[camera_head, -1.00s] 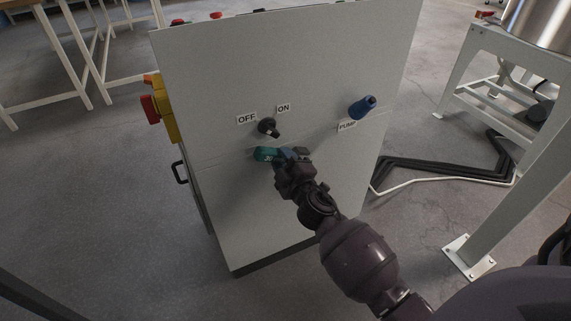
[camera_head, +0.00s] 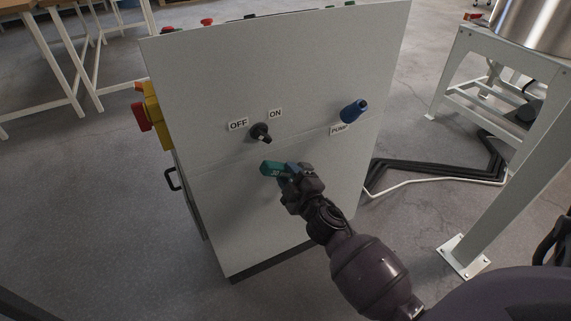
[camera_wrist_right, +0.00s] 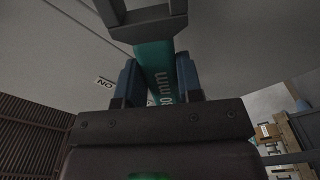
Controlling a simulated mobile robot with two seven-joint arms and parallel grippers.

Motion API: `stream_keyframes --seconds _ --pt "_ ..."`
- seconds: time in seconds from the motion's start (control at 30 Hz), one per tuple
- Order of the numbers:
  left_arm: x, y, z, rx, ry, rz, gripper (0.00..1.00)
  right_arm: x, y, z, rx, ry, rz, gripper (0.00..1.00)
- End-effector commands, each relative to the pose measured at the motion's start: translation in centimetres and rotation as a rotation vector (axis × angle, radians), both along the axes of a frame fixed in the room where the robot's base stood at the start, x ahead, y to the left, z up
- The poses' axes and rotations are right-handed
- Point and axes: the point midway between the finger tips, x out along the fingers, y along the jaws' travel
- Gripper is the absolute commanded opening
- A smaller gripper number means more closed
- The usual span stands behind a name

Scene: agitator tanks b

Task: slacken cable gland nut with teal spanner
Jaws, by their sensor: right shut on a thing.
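The teal spanner (camera_head: 273,168) is held in my right gripper (camera_head: 288,172) in front of the cabinet face, below the black switch. In the right wrist view, the teal handle (camera_wrist_right: 155,62), with "mm" lettering on it, lies between the blue finger pads, and a dark grey forked end (camera_wrist_right: 145,24) shows at the top. A blue fitting (camera_head: 353,111) above the PUMP label sticks out of the cabinet face and looks like the cable gland. The spanner is apart from it, lower and to its left. My left gripper is out of view.
The pale cabinet (camera_head: 230,215) carries a black OFF/ON switch (camera_head: 261,133) and a yellow-and-red handle (camera_head: 147,117) on its left side. A white metal stand (camera_head: 500,150) is at the right. Dark cable trays (camera_head: 430,168) and a white cable lie on the floor.

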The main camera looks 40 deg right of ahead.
Motion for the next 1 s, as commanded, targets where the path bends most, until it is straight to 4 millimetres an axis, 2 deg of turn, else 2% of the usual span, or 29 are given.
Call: stream_keyframes --seconds 0.03,0.33,0.9,1.0 --pt "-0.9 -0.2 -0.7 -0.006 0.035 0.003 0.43 -1.4 2.9 -2.3 0.148 0.024 -0.024 0.00" --pt "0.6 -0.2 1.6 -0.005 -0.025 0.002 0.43 -1.6 1.4 -0.9 0.318 -0.023 -0.020 0.00" --pt "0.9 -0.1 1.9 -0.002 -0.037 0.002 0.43 -1.2 1.4 -0.4 0.327 -0.034 -0.017 0.00" --pt "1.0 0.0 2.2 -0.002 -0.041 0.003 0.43 -1.3 1.5 0.4 0.326 -0.038 -0.015 0.00"
